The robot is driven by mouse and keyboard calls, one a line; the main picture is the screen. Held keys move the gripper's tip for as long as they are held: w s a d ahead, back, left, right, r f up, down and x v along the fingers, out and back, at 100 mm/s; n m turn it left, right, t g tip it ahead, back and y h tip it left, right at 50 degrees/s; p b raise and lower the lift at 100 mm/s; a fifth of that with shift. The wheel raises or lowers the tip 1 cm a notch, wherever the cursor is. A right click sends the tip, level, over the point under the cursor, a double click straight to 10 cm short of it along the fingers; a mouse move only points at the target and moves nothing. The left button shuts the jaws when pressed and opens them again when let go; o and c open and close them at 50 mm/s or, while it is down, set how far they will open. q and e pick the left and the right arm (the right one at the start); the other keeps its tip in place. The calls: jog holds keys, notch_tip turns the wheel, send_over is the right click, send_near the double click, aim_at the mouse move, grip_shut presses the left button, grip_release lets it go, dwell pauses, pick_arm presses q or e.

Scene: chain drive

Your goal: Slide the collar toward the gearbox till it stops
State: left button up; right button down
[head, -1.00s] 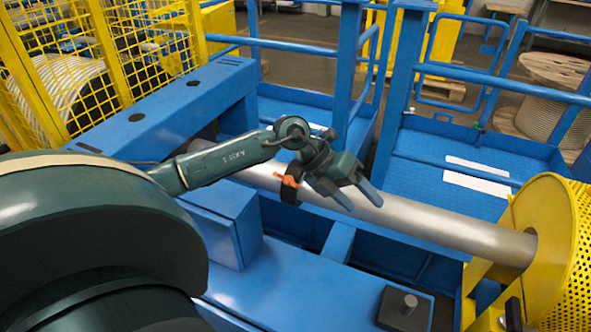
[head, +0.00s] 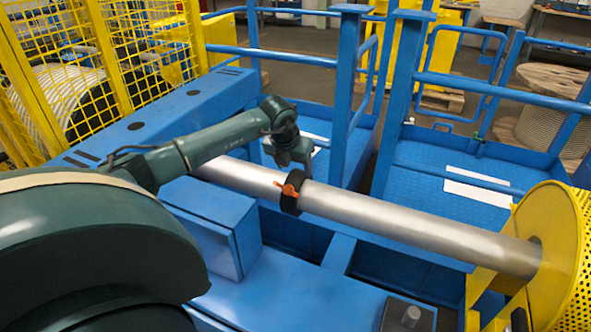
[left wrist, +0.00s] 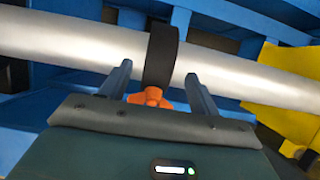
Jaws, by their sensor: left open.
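The collar (head: 291,198) is a black ring around the grey shaft (head: 420,228), with an orange handle-like piece (head: 289,185) on it. The collar sits left of the shaft's visible middle. In the left wrist view the gripper (left wrist: 158,72) is open, with one finger on each side of the collar (left wrist: 161,52), gaps showing on both sides. The orange piece (left wrist: 150,97) lies between the fingers. My right gripper is not in view.
A yellow perforated guard (head: 560,250) surrounds the shaft's right end. A blue beam (head: 150,120) crosses its left end. A blue box (head: 205,225) stands in front of the shaft. Blue railings (head: 480,85) stand behind. The shaft is bare between collar and guard.

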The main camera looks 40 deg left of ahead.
aim_at(298, 175)
pick_arm(q)
jog(key=shift+x, duration=1.55)
grip_shut()
jog(key=shift+d, duration=0.2)
jog(key=w+d, duration=0.1)
jog(key=d, duration=0.3)
jog(key=w+d, duration=0.1)
jog(key=d, duration=0.3)
jog(key=w+d+b, duration=0.1)
jog(key=w+d, duration=0.1)
jog(key=d, duration=0.2)
jog(key=shift+d, duration=0.35)
